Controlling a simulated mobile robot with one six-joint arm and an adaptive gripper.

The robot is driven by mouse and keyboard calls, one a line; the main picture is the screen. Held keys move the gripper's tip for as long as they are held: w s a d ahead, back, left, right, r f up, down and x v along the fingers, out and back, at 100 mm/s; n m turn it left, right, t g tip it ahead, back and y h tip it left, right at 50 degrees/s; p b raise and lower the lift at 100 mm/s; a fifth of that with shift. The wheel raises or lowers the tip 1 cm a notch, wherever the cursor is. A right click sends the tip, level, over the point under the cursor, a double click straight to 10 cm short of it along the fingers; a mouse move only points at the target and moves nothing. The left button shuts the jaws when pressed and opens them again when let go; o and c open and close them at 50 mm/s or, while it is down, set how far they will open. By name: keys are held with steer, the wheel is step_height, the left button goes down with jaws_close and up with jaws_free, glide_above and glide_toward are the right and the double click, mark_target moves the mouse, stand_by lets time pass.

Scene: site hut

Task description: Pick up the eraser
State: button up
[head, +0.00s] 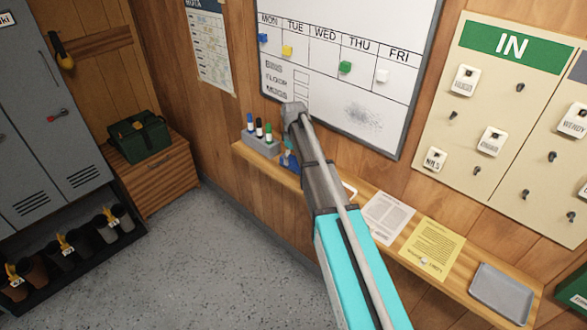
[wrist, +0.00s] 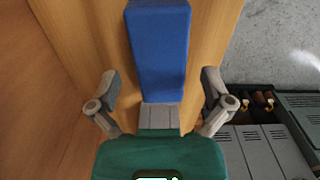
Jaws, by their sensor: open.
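The eraser (wrist: 160,45) is a blue block that fills the upper middle of the wrist view, its top end cut by the frame edge. My gripper (wrist: 159,80) is open, with one grey finger on each side of the block and a visible gap on both sides. In the head view a small patch of blue (head: 288,162) shows on the wall shelf beside my arm, likely the eraser. My arm hides part of it. My fingers cannot be made out in the head view.
A marker holder (head: 262,142) with several markers stands left of my arm on the narrow wooden shelf (head: 335,188). The whiteboard (head: 345,50) hangs above. White paper (head: 388,217), yellow paper (head: 432,248) and a grey tray (head: 502,292) lie to the right.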

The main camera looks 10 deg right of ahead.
steer(key=shift+f+b, duration=0.7)
steer(key=shift+f, duration=0.25)
steer(key=c, duration=1.1)
steer(key=shift+r, duration=0.25)
step_height(320, 180, up, 2)
steer(key=p, duration=0.2)
steer(key=shift+r+p, duration=0.1)
steer(key=shift+p, duration=0.25)
steer(key=s+r+p, duration=0.3)
steer(key=s, duration=0.1)
steer(key=s+r+p, duration=0.4)
steer(key=s, duration=0.1)
steer(key=s+r+p, duration=0.3)
steer(key=s, duration=0.2)
steer(key=shift+a+r, duration=0.15)
